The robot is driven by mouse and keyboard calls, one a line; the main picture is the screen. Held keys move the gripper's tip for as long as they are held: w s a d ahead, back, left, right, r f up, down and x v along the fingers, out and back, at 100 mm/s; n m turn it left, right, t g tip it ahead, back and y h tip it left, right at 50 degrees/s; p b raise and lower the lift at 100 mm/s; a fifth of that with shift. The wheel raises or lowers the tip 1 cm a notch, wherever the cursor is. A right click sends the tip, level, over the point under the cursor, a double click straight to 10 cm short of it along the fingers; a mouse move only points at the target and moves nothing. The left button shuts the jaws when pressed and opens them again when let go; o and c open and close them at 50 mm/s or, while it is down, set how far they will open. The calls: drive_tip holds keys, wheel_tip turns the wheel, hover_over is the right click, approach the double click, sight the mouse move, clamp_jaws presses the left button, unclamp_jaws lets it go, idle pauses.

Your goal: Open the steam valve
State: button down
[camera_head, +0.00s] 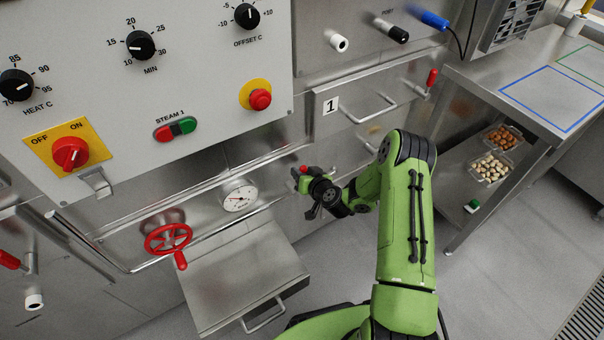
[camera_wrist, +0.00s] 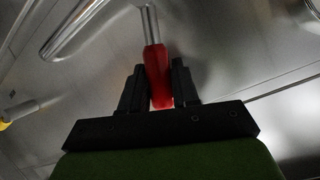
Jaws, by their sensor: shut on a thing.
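A red-handled lever on a metal rod shows in the wrist view (camera_wrist: 156,66), between the black fingers of my gripper (camera_wrist: 160,78). The fingers are shut on its red grip. In the head view my gripper (camera_head: 311,190) is at the steel front right of the round gauge (camera_head: 239,197), with a bit of red (camera_head: 304,169) beside it; the rest of this lever is mostly hidden. A red handwheel (camera_head: 168,239) stands on the front left of the gauge, apart from my gripper. I cannot read a label naming the steam valve.
The control panel (camera_head: 200,60) with knobs, buttons and a red switch (camera_head: 70,152) is above. A steel shelf (camera_head: 235,275) juts out below the gauge. Other red levers (camera_head: 432,77) are on the front at right and far left. A steel table (camera_head: 545,80) stands at right.

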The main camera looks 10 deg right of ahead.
drive_tip(key=c, duration=0.9)
unclamp_jaws()
drive_tip(key=b+v, duration=0.1)
drive_tip(key=v, duration=1.4)
drive_tip(key=shift+s+r, duration=0.15)
drive_tip(key=shift+s, duration=0.2)
